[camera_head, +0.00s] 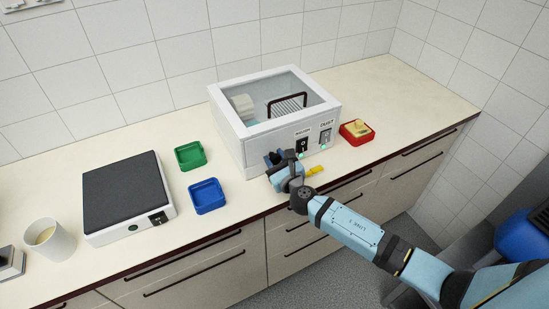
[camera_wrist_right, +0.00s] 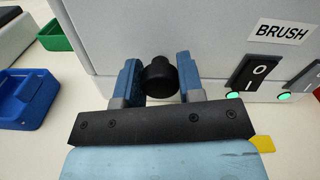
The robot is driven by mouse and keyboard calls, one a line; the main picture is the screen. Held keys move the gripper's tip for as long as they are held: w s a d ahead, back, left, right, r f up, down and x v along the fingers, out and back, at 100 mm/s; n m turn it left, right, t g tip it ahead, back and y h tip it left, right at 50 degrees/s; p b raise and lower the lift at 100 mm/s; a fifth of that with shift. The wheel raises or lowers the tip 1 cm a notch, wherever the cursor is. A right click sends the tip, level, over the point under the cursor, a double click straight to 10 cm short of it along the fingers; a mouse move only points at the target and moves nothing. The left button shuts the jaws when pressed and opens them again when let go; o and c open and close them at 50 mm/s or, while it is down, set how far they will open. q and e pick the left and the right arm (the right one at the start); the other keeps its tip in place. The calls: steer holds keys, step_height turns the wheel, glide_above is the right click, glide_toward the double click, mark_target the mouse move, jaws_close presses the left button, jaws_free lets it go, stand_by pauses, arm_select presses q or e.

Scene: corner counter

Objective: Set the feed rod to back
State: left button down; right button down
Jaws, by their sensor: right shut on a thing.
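The feed rod shows in the right wrist view as a black round knob (camera_wrist_right: 160,76) at the front of the white machine (camera_head: 243,147). My right gripper (camera_head: 277,158) is at the machine's front face, left of the BRUSH switch. Its two blue fingers, also in the right wrist view (camera_wrist_right: 161,80), are shut on the knob, one on each side. The rod behind the knob is hidden, so how far it sticks out cannot be told. My left gripper is not in view.
The BRUSH switch (camera_wrist_right: 253,73) and DUST switch (camera_head: 325,136) have lit green lamps below. A green tray (camera_head: 190,156) and a blue tray (camera_head: 208,197) stand left. A red tray (camera_head: 357,133) holding a yellowish block is right. A yellow piece (camera_head: 315,170) shows beside my gripper.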

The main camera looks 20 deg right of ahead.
steer(key=s, duration=0.4)
steer(key=shift+s+d, duration=0.1)
steer(key=shift+d, duration=0.05)
steer(key=shift+f, duration=0.15)
steer(key=c, duration=1.1)
jaws_free()
steer(key=o, duration=0.3)
steer(key=shift+o, duration=0.3)
steer(key=shift+s, duration=0.15)
